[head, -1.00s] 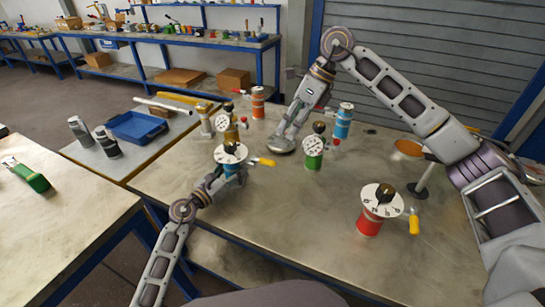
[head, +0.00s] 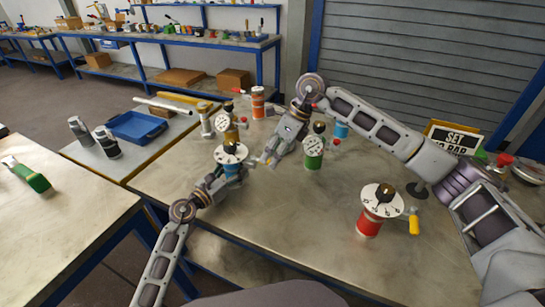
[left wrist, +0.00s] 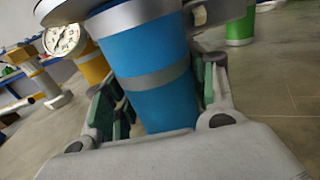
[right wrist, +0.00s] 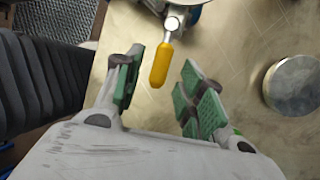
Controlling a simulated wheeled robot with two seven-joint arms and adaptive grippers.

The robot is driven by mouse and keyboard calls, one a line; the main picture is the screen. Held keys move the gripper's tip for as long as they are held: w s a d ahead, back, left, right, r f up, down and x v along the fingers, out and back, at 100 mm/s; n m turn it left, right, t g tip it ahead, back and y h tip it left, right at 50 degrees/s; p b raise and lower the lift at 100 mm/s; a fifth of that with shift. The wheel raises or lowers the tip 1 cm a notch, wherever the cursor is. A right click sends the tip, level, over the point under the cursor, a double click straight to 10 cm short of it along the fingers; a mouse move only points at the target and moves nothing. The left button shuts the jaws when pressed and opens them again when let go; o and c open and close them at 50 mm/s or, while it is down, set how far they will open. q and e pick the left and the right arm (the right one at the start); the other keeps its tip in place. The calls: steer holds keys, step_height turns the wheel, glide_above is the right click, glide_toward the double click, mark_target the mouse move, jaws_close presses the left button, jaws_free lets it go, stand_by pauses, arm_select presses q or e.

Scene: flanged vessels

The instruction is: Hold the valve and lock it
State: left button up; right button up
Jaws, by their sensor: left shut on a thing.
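The blue valve (head: 233,170) with a white dial and black knob stands upright at the left middle of the table in the head view. My left gripper (head: 222,178) is shut around its blue body (left wrist: 160,95), which shows between the green-padded fingers in the left wrist view. The valve's yellow handle (right wrist: 160,65) shows in the right wrist view. My right gripper (right wrist: 160,90) is open, with that handle between its fingers and no visible contact. In the head view the right gripper (head: 266,160) is just right of the blue valve and covers the handle.
A yellow valve (head: 229,133) stands behind the blue one. A green valve (head: 315,150) is close to my right gripper. A red valve (head: 370,222) stands at front right. A sign (head: 452,138) stands behind my right arm. The table's front middle is clear.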

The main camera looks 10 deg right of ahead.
steer(key=shift+a+f, duration=0.2)
steer(key=shift+f, duration=0.25)
steer(key=shift+c, duration=0.5)
jaws_close()
